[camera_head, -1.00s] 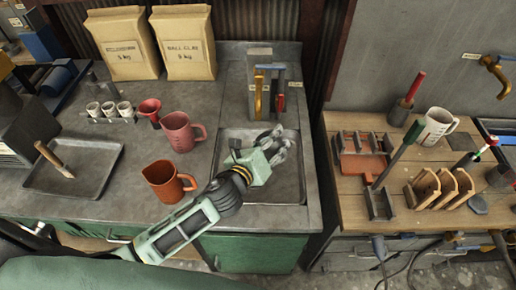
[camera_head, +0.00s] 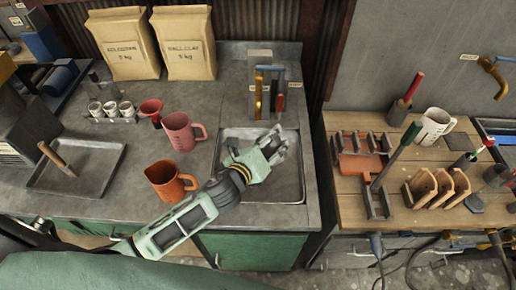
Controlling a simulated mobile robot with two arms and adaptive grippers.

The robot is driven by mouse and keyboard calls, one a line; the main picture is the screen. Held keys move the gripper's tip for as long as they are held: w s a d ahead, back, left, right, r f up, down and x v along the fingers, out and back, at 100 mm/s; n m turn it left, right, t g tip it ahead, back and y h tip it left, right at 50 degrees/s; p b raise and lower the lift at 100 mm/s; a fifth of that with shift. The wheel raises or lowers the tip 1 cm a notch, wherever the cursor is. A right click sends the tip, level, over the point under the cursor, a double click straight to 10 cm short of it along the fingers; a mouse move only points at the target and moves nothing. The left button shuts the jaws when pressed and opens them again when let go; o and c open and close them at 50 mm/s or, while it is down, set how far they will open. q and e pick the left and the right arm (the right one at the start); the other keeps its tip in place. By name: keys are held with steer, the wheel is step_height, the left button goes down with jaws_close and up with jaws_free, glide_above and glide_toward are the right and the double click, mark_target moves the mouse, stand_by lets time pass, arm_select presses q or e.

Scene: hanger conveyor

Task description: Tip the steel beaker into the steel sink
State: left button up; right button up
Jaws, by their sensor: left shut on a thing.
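The steel sink (camera_head: 288,188) is a shallow square basin set in the grey counter. My left gripper (camera_head: 275,146) reaches over it from the lower left, with its fingers above the back part of the basin. It is shut on a small grey thing that fits the steel beaker, but its outline blends with the grey fingers. The beaker's mouth and contents are hidden, and I cannot tell its exact tilt. My right gripper is not in view.
An orange jug (camera_head: 168,182) and a pink jug (camera_head: 180,133) stand left of the sink. A tap (camera_head: 258,98) stands behind it. A grey tray (camera_head: 77,168) lies further left. A wooden bench (camera_head: 340,205) with racks and tools is to the right.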

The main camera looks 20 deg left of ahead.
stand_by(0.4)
arm_select(q)
steer(key=shift+n+h+p, duration=0.3)
steer(key=shift+n+p, duration=0.1)
steer(key=shift+p, duration=0.35)
steer(key=shift+p, duration=0.45)
steer(key=shift+a+f+n+g, duration=0.1)
steer(key=shift+n+g, duration=0.3)
steer(key=shift+w+h+p, duration=0.1)
steer(key=shift+h+p, duration=0.2)
steer(key=shift+p, duration=0.15)
steer(key=shift+a+n, duration=0.1)
steer(key=shift+n, duration=0.2)
steer(key=shift+f+p, duration=0.2)
steer(key=shift+p, duration=0.15)
